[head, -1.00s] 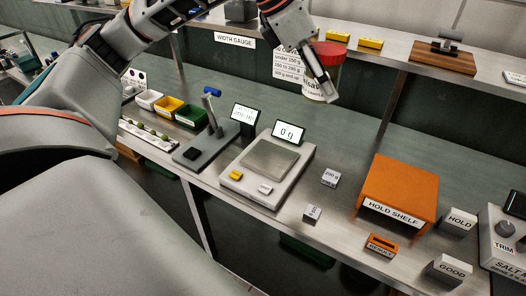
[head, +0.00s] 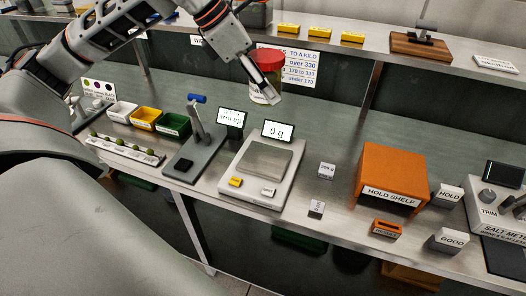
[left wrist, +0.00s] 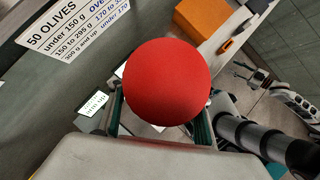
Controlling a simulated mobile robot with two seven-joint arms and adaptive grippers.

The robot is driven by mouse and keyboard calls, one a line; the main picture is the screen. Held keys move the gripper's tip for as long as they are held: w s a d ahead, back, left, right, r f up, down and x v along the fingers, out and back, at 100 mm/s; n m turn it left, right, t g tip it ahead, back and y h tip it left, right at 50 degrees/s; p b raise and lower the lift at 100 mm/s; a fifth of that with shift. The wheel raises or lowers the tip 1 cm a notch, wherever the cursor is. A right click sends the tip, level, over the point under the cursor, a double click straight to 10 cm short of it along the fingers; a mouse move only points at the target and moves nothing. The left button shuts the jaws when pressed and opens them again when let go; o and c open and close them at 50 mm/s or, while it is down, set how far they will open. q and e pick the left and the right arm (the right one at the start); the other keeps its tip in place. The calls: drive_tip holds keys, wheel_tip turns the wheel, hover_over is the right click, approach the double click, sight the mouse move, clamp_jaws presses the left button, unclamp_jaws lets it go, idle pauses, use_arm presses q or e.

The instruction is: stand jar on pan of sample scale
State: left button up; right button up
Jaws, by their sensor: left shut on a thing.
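The jar, with a red lid (head: 267,60) and pale labelled body, is held in the air by my left gripper (head: 262,84). In the left wrist view its round red lid (left wrist: 168,82) fills the middle, between the two fingers, and hides the jar body. The jar looks upright. In the head view it appears above and behind the sample scale (head: 236,192), apart from it. The scale's square metal pan (head: 266,158) is bare and its display (head: 278,130) reads 0 g.
Left of the scale is a dark stand (head: 196,150) with an upright post and a small screen (head: 232,118). Right are small weight blocks (head: 326,170) and the orange hold shelf (head: 392,172). A raised back shelf (head: 350,52) runs behind the jar.

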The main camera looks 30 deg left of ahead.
use_arm(q)
wheel_tip(320, 180, down, 13)
drive_tip(key=shift+f, duration=0.1)
wheel_tip(320, 180, down, 5)
idle(0.3)
drive_tip(key=shift+f, duration=0.1)
drive_tip(key=shift+f+b, duration=0.15)
drive_tip(key=shift+b, duration=0.25)
drive_tip(key=o, duration=1.4)
